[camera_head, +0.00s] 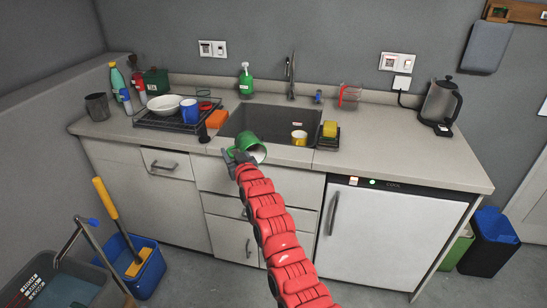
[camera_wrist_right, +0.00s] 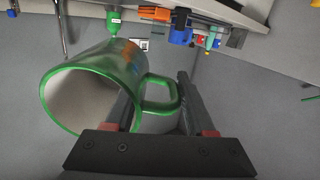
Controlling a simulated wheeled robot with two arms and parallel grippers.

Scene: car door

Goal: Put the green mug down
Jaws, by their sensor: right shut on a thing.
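The green mug (camera_head: 246,146) is at the front edge of the counter, in front of the sink, in the head view. It lies tilted on its side with its pale inside showing toward the lower right. Whether it touches the counter edge cannot be told. My right gripper (camera_head: 237,157) is shut on it. In the right wrist view the mug (camera_wrist_right: 92,88) fills the left part, and its handle (camera_wrist_right: 165,94) is between the fingers of my right gripper (camera_wrist_right: 160,103). My left gripper is not in view.
Free counter lies to the right of the sink.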

